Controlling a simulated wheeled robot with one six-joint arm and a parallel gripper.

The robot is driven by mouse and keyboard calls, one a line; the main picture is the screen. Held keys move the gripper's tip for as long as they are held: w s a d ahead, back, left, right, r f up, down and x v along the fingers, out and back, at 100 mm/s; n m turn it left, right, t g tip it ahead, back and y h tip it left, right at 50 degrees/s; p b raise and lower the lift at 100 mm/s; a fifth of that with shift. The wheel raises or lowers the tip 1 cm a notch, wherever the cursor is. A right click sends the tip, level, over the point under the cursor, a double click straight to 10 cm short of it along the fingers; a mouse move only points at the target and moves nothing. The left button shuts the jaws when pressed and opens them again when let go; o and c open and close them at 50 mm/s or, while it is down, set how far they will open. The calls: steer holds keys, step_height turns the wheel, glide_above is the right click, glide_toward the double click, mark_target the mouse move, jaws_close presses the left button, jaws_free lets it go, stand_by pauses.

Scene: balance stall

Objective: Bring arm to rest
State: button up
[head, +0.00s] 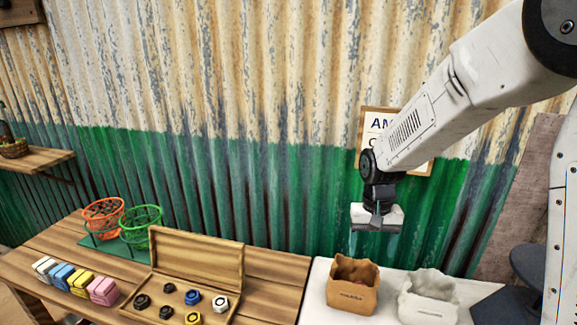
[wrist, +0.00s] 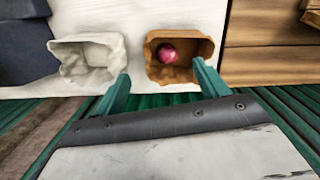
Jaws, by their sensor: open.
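My gripper (head: 374,243) hangs at the end of my white arm, above and behind the brown paper bag, in front of the green corrugated wall. In the wrist view my gripper (wrist: 160,85) shows its two green fingers spread apart with nothing between them. The brown bag (head: 352,298) stands open on the white table top (head: 316,290). In the wrist view the brown bag (wrist: 208,48) holds a round dark pink item (wrist: 167,53). A white bag (head: 427,311) stands to its right in the head view, and looks empty in the wrist view (wrist: 88,58).
On the wooden table (head: 271,267) stand an open wooden box (head: 197,262) with several weights, an orange basket (head: 103,216), a green basket (head: 141,227) and a row of coloured blocks (head: 78,283). A framed sign (head: 376,122) hangs behind my arm. A dark stool-like shape (head: 540,265) is at right.

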steer(key=s+d+r, duration=0.1)
steer(key=s+r, duration=0.4)
steer(key=s, duration=0.4)
steer(key=s+d+r+n+t, duration=0.1)
steer(key=s+r, duration=0.4)
steer(key=s, duration=0.4)
steer(key=s+d+r+t, duration=0.1)
steer(key=s+r, duration=0.4)
steer(key=s, duration=0.4)
steer(key=shift+r+n, duration=0.25)
steer(key=shift+n, duration=0.15)
steer(key=shift+s, duration=0.1)
